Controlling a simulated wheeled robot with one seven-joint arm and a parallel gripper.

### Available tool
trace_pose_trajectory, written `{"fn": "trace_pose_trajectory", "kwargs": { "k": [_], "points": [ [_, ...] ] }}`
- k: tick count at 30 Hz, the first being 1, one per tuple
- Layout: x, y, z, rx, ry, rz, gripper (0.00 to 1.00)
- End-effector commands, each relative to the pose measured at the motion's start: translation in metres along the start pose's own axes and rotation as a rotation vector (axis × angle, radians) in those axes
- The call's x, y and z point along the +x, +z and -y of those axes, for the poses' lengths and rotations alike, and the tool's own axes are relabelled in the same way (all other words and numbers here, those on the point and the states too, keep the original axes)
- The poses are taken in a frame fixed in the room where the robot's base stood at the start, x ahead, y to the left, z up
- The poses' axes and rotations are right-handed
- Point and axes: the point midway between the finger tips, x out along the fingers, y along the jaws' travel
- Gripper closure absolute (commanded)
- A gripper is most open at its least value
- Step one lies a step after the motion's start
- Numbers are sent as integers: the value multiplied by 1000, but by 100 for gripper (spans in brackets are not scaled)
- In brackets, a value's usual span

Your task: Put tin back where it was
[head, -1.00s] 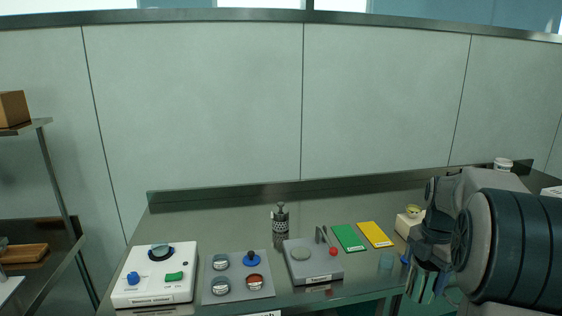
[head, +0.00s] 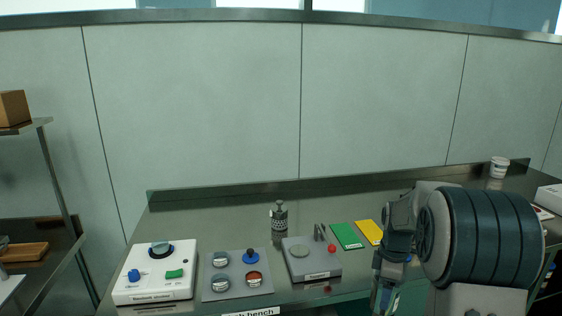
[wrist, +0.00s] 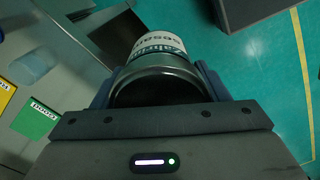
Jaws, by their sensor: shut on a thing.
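In the wrist view my gripper (wrist: 155,88) is shut on a tin (wrist: 158,50) with a dark rim and a white label with green lettering. The tin sits between the two fingers, its dark open-looking end towards the camera. Teal floor shows beyond it, and the bench lies to the left. In the head view my gripper (head: 386,290) points down at the bench's front right, and I cannot make out the tin there.
The bench (head: 190,215) holds a white control box (head: 150,288), a grey tray (head: 232,292) of round dishes, a scale (head: 318,274), a dark bottle (head: 279,217), a green card (head: 347,236) and a yellow card (head: 369,231). A white tub (head: 499,167) stands at the far right.

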Motion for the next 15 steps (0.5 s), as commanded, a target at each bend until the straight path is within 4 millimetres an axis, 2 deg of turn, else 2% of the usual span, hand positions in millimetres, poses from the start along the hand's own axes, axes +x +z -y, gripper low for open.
{"fn": "trace_pose_trajectory", "kwargs": {
  "k": [15],
  "points": [
    [66, -69, 18, 705, -1, 0, 64]
  ]
}}
